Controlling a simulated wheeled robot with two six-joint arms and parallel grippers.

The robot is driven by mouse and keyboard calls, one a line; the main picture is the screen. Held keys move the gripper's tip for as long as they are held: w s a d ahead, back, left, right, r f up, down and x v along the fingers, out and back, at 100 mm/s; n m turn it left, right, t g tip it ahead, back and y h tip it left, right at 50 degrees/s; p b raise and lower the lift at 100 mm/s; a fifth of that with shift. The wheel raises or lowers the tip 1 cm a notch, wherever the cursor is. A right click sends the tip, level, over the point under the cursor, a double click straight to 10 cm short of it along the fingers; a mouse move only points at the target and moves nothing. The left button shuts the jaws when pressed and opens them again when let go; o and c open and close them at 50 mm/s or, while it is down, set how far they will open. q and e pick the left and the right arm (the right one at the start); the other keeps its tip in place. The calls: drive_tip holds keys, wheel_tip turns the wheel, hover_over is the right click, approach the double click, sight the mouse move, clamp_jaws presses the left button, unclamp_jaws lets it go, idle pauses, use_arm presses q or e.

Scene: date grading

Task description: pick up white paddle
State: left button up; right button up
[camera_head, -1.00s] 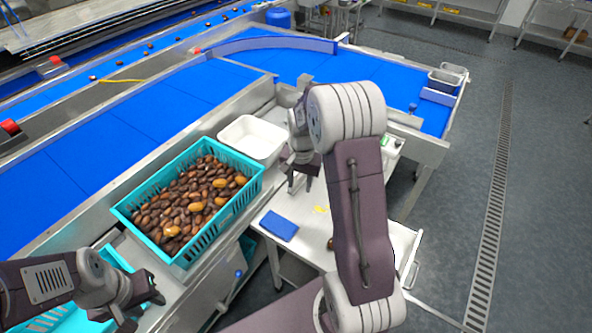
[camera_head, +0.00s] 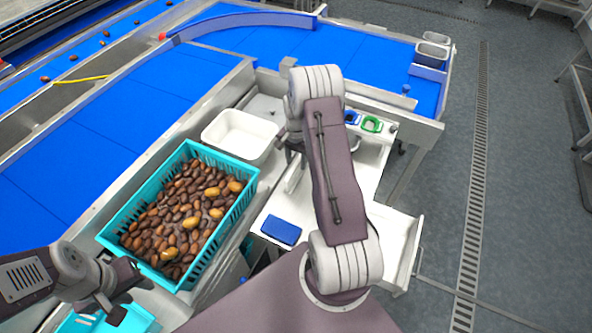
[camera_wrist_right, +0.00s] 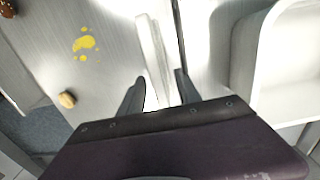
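The white paddle (camera_wrist_right: 154,52) shows in the right wrist view as a narrow white bar on the bare metal surface. My right gripper (camera_wrist_right: 160,78) is open, with one dark finger on each side of the paddle's near end; I cannot tell whether they touch it. In the head view the right gripper is mostly hidden behind its own arm, above the work table. My left gripper (camera_head: 128,292) is open and empty at the lower left, near the teal crate (camera_head: 108,232).
The teal crate holds many brown dates. A white tub (camera_head: 224,137) stands behind it and also shows in the right wrist view (camera_wrist_right: 250,75). A blue pad (camera_head: 281,230) lies at the table's front. A yellow stain (camera_wrist_right: 84,42) and small tan piece (camera_wrist_right: 67,99) lie left of the paddle.

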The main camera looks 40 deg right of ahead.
drive_tip(key=f, duration=0.3)
drive_tip(key=shift+s+a+f, duration=0.15)
drive_tip(key=shift+s+f, duration=0.15)
drive_tip(key=shift+s, duration=0.05)
drive_tip(key=shift+w+f, duration=0.1)
drive_tip(key=shift+f, duration=0.1)
drive_tip(key=shift+c, duration=0.9)
clamp_jaws()
use_arm(q)
drive_tip(key=shift+s+a+r, duration=0.1)
drive_tip(key=shift+s+r, duration=0.15)
drive_tip(key=shift+r, duration=0.15)
use_arm(e)
drive_tip(key=shift+r, duration=0.1)
drive_tip(key=shift+w+r, duration=0.1)
drive_tip(key=shift+r, duration=0.25)
drive_tip(key=r, duration=0.2)
drive_tip(key=d+r, duration=0.1)
drive_tip(key=r, duration=0.1)
drive_tip(key=shift+d, duration=0.15)
use_arm(q)
drive_tip(key=shift+f+b, duration=0.7)
drive_tip(key=shift+f, duration=0.15)
use_arm(e)
drive_tip(key=d+r, duration=0.6)
drive_tip(key=d, duration=0.4)
drive_tip(key=shift+w+d, duration=0.2)
drive_tip(key=shift+d, duration=0.05)
